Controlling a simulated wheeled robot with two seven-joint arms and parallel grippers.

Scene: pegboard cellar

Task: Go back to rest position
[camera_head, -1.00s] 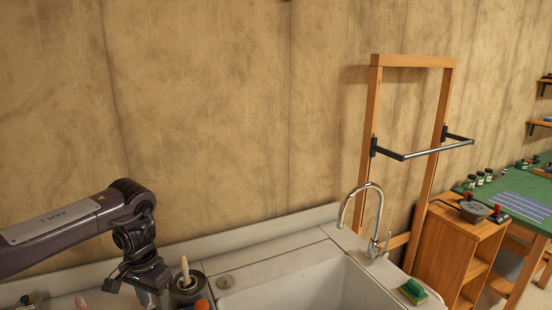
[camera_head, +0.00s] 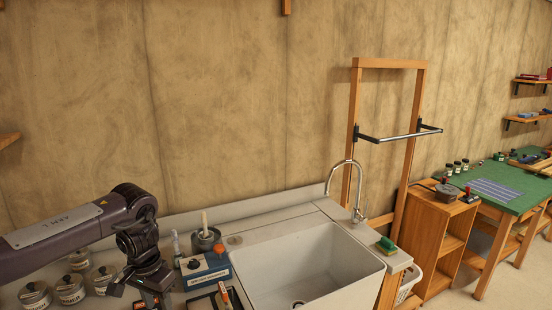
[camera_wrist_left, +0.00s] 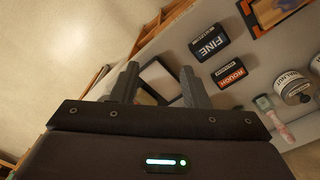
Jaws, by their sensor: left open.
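My left gripper (camera_head: 152,298) hangs over the left part of the counter (camera_head: 180,225), at the bottom of the head view. In the left wrist view its two fingers (camera_wrist_left: 160,86) stand apart with nothing gripped between them. A pale, dark-edged flat item (camera_wrist_left: 160,82) shows beyond the fingers, apart from them as far as I can tell. My right gripper is in neither view.
Jars (camera_head: 70,288), a blue box (camera_head: 206,268) and a pot with a wooden handle (camera_head: 205,238) crowd the counter near the gripper. The wrist view shows blocks marked FINE (camera_wrist_left: 208,43) and ROUGH (camera_wrist_left: 229,74). A white sink (camera_head: 300,262) and tap (camera_head: 357,190) stand to the right.

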